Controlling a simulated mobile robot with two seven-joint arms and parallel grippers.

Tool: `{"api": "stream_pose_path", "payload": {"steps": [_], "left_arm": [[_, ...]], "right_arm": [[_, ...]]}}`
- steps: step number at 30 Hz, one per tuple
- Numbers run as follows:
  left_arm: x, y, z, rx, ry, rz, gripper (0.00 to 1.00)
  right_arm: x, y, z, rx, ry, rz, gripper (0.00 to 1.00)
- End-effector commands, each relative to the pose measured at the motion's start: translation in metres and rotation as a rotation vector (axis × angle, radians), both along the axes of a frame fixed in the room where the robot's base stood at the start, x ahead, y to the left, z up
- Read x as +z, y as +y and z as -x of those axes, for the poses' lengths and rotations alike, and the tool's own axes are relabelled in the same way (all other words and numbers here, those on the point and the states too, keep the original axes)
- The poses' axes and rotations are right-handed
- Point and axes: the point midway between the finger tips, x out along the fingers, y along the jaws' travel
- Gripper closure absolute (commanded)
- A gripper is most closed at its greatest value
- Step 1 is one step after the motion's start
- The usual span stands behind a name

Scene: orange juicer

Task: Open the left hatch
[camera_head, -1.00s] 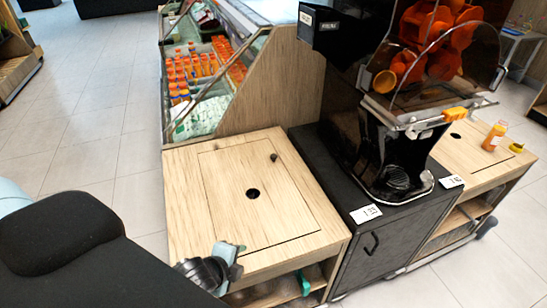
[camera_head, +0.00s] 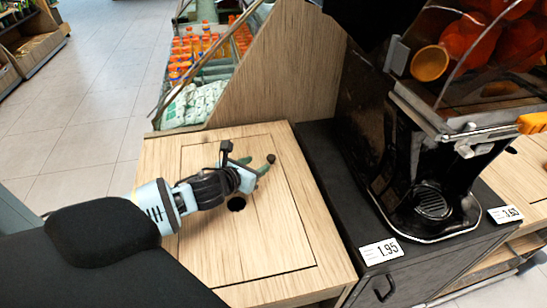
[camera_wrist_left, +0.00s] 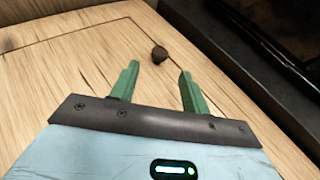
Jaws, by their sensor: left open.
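The left hatch (camera_head: 265,250) is a square wooden panel set flush in the top of the wooden counter, outlined by a thin dark seam, and it lies shut. My right gripper is not in view.
The black juicer (camera_head: 400,150) stands on a dark cabinet to the right. A wooden side panel (camera_head: 275,75) and a display of orange bottles (camera_head: 200,42) rise behind the counter. Price tags (camera_head: 380,251) sit on the cabinet edge. Floor is clear at left.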

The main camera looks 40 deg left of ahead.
Motion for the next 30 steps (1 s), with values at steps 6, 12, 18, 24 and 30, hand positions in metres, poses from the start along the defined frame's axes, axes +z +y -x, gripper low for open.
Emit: {"api": "stream_pose_path", "payload": {"steps": [6, 12, 18, 24, 30], "left_arm": [[-0.004, 0.001, -0.011, 0.003, -0.001, 0.004, 0.54], [-0.015, 0.003, -0.037, 0.004, -0.001, 0.006, 0.54], [-0.024, 0.004, -0.060, 0.004, 0.000, 0.006, 0.54], [-0.029, 0.005, -0.070, 0.002, 0.000, 0.006, 0.54], [-0.029, 0.005, -0.072, 0.001, 0.000, 0.005, 0.54]], "right_arm": [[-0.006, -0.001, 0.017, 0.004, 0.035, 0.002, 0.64], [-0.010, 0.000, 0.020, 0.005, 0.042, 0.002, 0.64], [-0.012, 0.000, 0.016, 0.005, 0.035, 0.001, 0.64], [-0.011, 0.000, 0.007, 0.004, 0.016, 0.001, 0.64], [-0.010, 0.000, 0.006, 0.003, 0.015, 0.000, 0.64]]}}
